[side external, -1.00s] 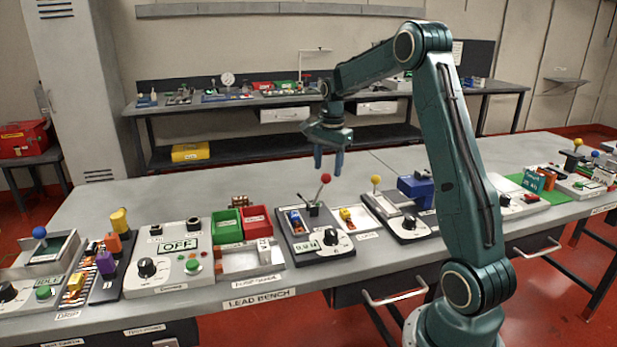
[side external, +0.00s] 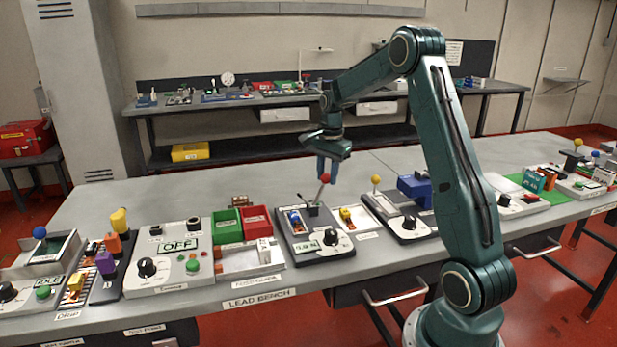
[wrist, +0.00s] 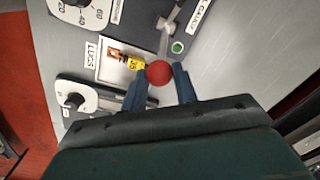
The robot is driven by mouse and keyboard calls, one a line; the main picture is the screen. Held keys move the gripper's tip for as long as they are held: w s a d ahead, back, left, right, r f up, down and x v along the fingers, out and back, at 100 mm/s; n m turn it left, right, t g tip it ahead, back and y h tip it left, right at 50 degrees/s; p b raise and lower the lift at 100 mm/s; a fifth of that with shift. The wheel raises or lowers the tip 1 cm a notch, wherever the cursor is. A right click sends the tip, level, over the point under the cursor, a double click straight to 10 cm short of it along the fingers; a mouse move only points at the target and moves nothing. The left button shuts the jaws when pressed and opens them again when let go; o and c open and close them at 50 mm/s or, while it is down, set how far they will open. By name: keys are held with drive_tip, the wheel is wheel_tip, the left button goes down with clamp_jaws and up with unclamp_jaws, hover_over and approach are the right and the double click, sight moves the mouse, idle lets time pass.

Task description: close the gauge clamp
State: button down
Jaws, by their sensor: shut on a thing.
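The gauge clamp (side external: 313,246) is a dark-based unit on the bench with a white dial face, a black knob and a small display. Its lever carries a red ball knob (side external: 325,178) and leans up and to the right in the side view. My gripper (side external: 328,170) is down at the lever top. In the wrist view the red ball (wrist: 159,72) sits between the two blue fingertips of my gripper (wrist: 160,75), which are shut on it. A blue part (side external: 296,221) lies at the unit's left. The palm hides much of the wrist view.
A white tray (side external: 368,224) with a yellow part stands just right of the clamp. Beyond it is another unit with a yellow-ball lever (side external: 376,180). Green (side external: 227,227) and red (side external: 256,221) bins stand to the left. The bench behind the clamp is largely clear.

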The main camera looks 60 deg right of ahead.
drive_tip(key=shift+w+a+r, duration=0.1)
drive_tip(key=shift+w+a, duration=0.05)
drive_tip(key=shift+w+a+r+g+h, duration=0.15)
drive_tip(key=shift+w+a+g+h, duration=0.4)
drive_tip(key=shift+g+h, duration=0.1)
drive_tip(key=shift+w+a+r+g+h, duration=0.15)
drive_tip(key=shift+w+a+g+h, duration=0.4)
drive_tip(key=shift+h, duration=0.1)
drive_tip(key=shift+w+a+f+g+h, duration=0.1)
drive_tip(key=shift+w+a+g+h, duration=1.05)
drive_tip(key=shift+g+h, duration=0.05)
drive_tip(key=shift+a, duration=0.1)
drive_tip(key=c, duration=1.1)
unclamp_jaws()
drive_tip(key=shift+s+d, duration=0.3)
drive_tip(key=shift+d, duration=0.05)
